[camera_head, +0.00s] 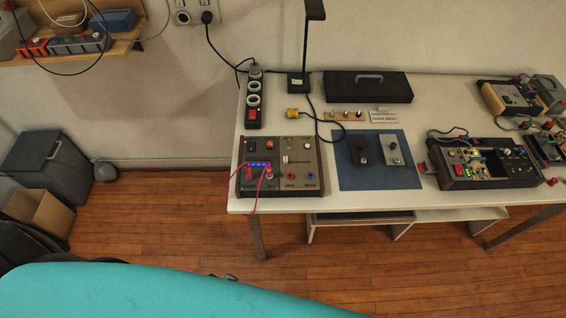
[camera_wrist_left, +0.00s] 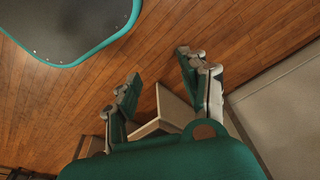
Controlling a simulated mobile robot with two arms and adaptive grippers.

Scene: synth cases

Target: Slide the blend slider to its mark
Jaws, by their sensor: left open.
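A synth box (camera_head: 278,170) with wooden sides stands at the left front of the white table in the head view. Its right half has a dark panel with a small pale slider cap (camera_head: 285,159) in a vertical track, below a white knob or switch. The lettering and any mark beside the slider are too small to read. My left gripper (camera_wrist_left: 158,66) shows only in its wrist view, open and empty above the wooden floor, well away from the synth. My right gripper is in no view.
Red cables (camera_head: 240,172) run from the synth's left half over the table's front edge. A blue mat (camera_head: 378,180) with two pedals lies right of it. A power strip (camera_head: 254,97), lamp (camera_head: 299,80) and black case (camera_head: 368,87) stand behind. Bare floor (camera_head: 160,215) lies left.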

